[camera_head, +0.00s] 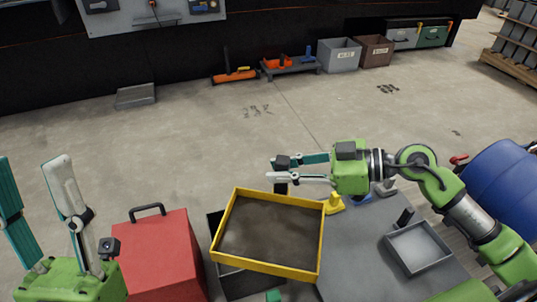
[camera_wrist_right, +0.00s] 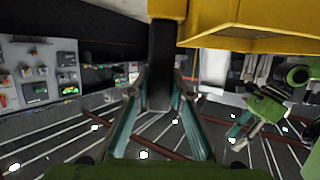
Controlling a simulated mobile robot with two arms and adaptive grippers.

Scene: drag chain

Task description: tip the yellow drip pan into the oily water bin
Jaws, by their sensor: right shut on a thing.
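The yellow drip pan (camera_head: 324,240) is held in the air, roughly level, with a dark brown surface inside it. My right gripper (camera_head: 275,169) is shut on the pan's dark upright handle (camera_head: 281,187). The wrist view shows this handle (camera_wrist_right: 165,60) between the fingers, with the yellow pan (camera_wrist_right: 250,25) above right. A dark open bin (camera_head: 240,284) is below the pan and mostly hidden by it; I cannot read any label on it. My left gripper (camera_head: 32,160) is empty, with its fingers wide apart, at the lower left.
A red box with a handle (camera_head: 155,250) stands left of the dark bin. A grey surface with a small tray (camera_head: 418,246) is at the right, near a blue drum (camera_head: 502,190). Labelled grey (camera_head: 340,55) and brown (camera_head: 375,51) bins stand at the back. The middle floor is clear.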

